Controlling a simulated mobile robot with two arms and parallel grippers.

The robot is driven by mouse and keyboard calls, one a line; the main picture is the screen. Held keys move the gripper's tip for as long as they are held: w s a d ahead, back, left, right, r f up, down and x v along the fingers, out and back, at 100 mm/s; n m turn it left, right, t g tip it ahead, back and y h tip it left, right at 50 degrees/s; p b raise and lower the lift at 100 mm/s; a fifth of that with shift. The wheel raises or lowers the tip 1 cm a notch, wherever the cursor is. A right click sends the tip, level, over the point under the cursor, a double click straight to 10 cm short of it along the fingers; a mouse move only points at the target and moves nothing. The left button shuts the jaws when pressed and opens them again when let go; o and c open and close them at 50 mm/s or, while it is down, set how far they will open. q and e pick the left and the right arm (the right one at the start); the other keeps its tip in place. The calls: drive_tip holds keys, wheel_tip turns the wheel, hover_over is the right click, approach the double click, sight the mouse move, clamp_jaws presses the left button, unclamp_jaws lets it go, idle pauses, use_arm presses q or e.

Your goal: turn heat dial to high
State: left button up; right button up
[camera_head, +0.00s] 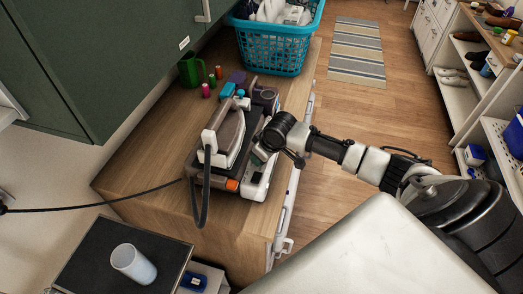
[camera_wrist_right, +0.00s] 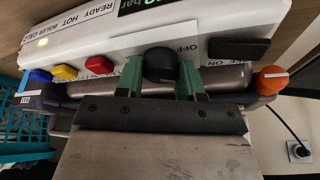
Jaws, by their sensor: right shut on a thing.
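A steam iron (camera_head: 222,140) rests on its base station (camera_head: 258,183) on the wooden counter. The right wrist view shows the station's white front panel (camera_wrist_right: 100,50) with a round black dial (camera_wrist_right: 160,65) near its middle, under a label reading OFF. My right gripper (camera_wrist_right: 160,80) has its green fingertips on both sides of this dial and is shut on it. An orange knob (camera_wrist_right: 273,78) sits at the panel's right end and also shows in the head view (camera_head: 232,185). In the head view my right gripper (camera_head: 262,152) reaches the station from the right, its fingertips mostly hidden. My left gripper is out of view.
Blue, red and yellow buttons (camera_wrist_right: 66,71) line the panel's left part. A teal basket (camera_head: 272,45), a green mug (camera_head: 190,70) and small spools stand behind the station. A black cord (camera_head: 100,205) runs left.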

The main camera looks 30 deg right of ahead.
idle(0.5)
drive_tip(key=o, duration=0.6)
drive_tip(key=shift+o, duration=0.2)
drive_tip(key=shift+r, duration=0.15)
drive_tip(key=b+v, duration=0.2)
drive_tip(key=v, duration=0.8)
drive_tip(key=shift+s+r, duration=0.15)
drive_tip(key=shift+r, duration=0.1)
drive_tip(key=shift+d, duration=0.1)
